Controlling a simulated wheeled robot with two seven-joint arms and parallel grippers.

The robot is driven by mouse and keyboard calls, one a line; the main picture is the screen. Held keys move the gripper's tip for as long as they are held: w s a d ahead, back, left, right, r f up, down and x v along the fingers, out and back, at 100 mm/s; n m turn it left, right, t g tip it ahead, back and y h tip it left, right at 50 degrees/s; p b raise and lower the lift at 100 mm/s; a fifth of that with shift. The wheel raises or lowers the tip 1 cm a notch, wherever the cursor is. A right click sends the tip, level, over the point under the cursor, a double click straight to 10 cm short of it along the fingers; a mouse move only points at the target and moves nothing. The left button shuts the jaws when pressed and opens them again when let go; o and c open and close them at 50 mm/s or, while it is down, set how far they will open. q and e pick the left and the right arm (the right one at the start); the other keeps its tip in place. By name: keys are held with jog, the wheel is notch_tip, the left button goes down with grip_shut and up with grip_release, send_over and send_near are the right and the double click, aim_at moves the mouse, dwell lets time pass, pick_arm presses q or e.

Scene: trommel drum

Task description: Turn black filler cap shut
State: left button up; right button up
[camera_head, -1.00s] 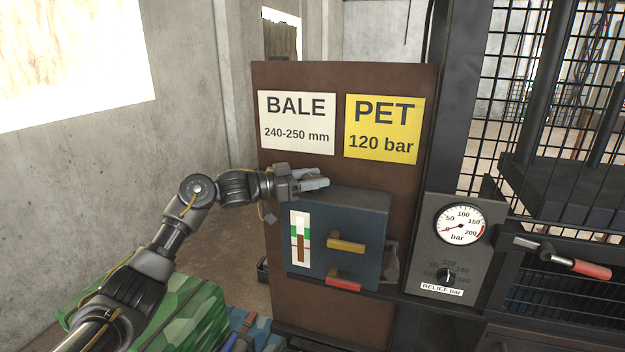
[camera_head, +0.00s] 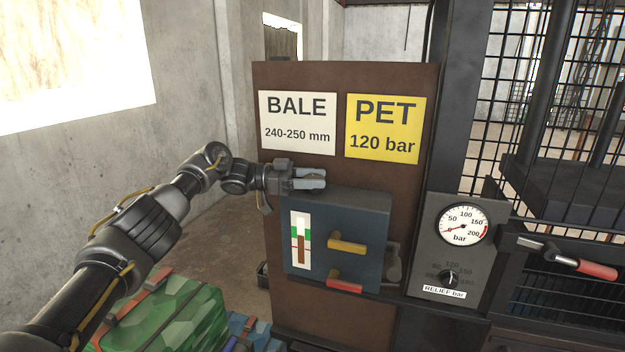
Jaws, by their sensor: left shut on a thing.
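My left gripper (camera_head: 316,180) is at the top left edge of the blue-grey tank box (camera_head: 352,210), its fingers pointing right just above the box's top. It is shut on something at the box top. The black filler cap cannot be made out; the fingers hide the spot between them. The box front carries a sight gauge (camera_head: 300,241) with a green band and brown fluid, a yellow handle (camera_head: 347,245) and a red handle (camera_head: 344,286). My right gripper is not in view.
Behind the box stands a brown panel (camera_head: 340,175) with a white BALE sign (camera_head: 297,122) and a yellow PET sign (camera_head: 385,128). To the right are a pressure gauge (camera_head: 463,225), a relief knob (camera_head: 448,279) and a red-gripped lever (camera_head: 590,268). Green bales (camera_head: 175,315) lie low at left.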

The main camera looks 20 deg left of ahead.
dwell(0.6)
pick_arm(q)
jog(key=o, duration=0.9)
jog(key=shift+o, duration=0.4)
jog(key=shift+s+r, duration=0.1)
jog(key=shift+a, duration=0.1)
